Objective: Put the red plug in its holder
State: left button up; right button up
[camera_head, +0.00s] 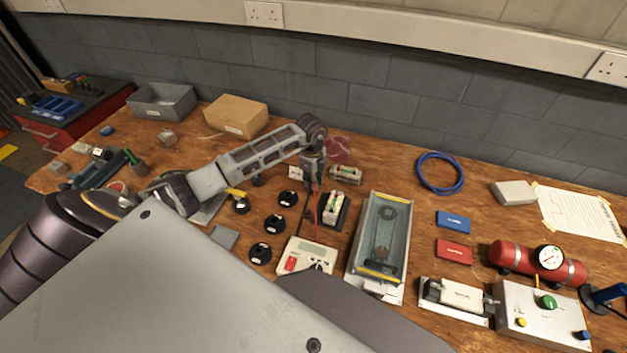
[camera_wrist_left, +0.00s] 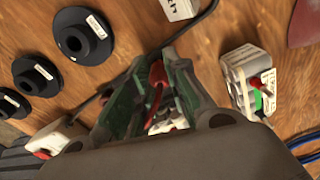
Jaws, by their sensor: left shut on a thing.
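My left gripper (camera_head: 313,178) is shut on the red plug (camera_wrist_left: 157,77), above the middle of the table. In the left wrist view the red plug shows between the two fingertips (camera_wrist_left: 160,72), partly hidden by them. A thin red line hangs below the gripper in the head view. Several round black holders (camera_head: 273,224) with white labels stand to the left of the gripper. They also show at the upper left of the left wrist view (camera_wrist_left: 82,37). I cannot tell which one is for the red plug. My right gripper is not in view.
A white block on a dark base (camera_head: 335,207) stands just below the gripper, and another white block (camera_head: 346,174) is close behind. A white meter box (camera_head: 306,257) is in front. A grey tray (camera_head: 402,236) stands to the right. A yellow-handled piece (camera_head: 237,193) lies among the holders.

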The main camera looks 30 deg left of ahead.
pick_arm(q)
jog(key=shift+f, duration=0.4)
jog(key=o, duration=0.9)
jog(key=shift+a+r, duration=0.2)
jog(key=shift+r, duration=5.8)
